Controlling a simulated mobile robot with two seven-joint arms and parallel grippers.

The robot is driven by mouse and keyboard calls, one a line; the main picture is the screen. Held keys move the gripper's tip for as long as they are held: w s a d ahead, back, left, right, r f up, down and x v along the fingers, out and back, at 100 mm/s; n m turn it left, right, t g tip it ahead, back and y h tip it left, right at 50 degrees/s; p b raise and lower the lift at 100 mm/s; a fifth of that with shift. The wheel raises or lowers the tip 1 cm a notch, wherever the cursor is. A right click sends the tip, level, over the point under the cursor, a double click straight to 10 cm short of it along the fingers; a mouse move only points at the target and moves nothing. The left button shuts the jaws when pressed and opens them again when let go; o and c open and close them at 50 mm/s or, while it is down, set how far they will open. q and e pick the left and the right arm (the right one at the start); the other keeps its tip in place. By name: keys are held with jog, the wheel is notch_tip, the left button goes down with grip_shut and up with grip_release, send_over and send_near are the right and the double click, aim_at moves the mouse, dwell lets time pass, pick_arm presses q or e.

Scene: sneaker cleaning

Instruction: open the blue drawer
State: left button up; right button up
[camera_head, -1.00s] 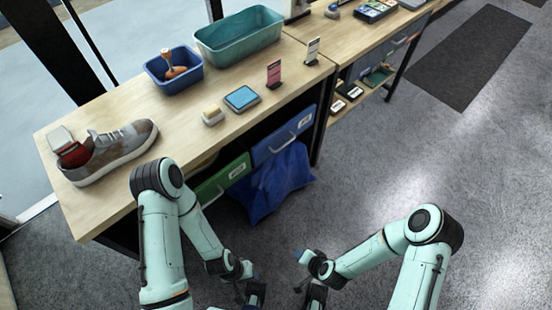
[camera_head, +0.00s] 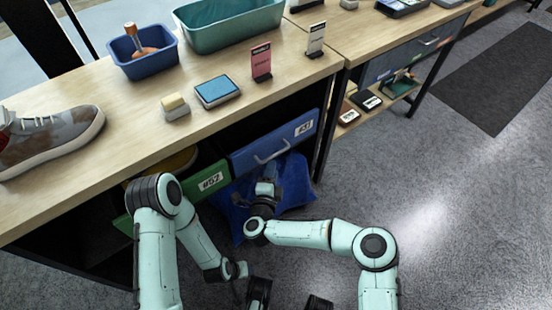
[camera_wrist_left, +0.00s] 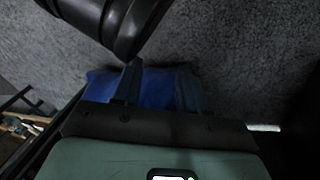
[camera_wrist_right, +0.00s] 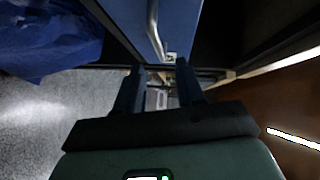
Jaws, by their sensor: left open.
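The blue drawer (camera_head: 262,145), with a pale bar handle (camera_head: 272,156) and a white label, sits under the table and looks shut. My right gripper (camera_head: 268,186) is in front of it, just below the handle. In the right wrist view, the fingers of my right gripper (camera_wrist_right: 160,82) are apart with nothing gripped, and the handle (camera_wrist_right: 152,25) lies ahead of them beside the blue drawer front (camera_wrist_right: 180,18). Whether they touch the handle is unclear. My left gripper (camera_wrist_left: 160,85) is open and empty, low over the floor; its fingers are hard to see in the head view.
A blue bag (camera_head: 295,180) lies below the drawer, behind my right gripper. A green drawer (camera_head: 206,180) is at its left. A sneaker (camera_head: 50,135), blue bin (camera_head: 145,62), teal bin (camera_head: 235,28) and small items stand on the tabletop (camera_head: 130,120).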

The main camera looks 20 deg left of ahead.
pick_arm(q)
jog(key=s+f+g+b, duration=0.2)
jog(key=s+f, duration=0.2)
jog(key=shift+s+a, duration=0.3)
jog(key=shift+s, duration=0.1)
pick_arm(e)
jog(key=w+f, duration=0.1)
jog(key=w, duration=0.6)
jog(key=shift+a, duration=0.35)
grip_shut()
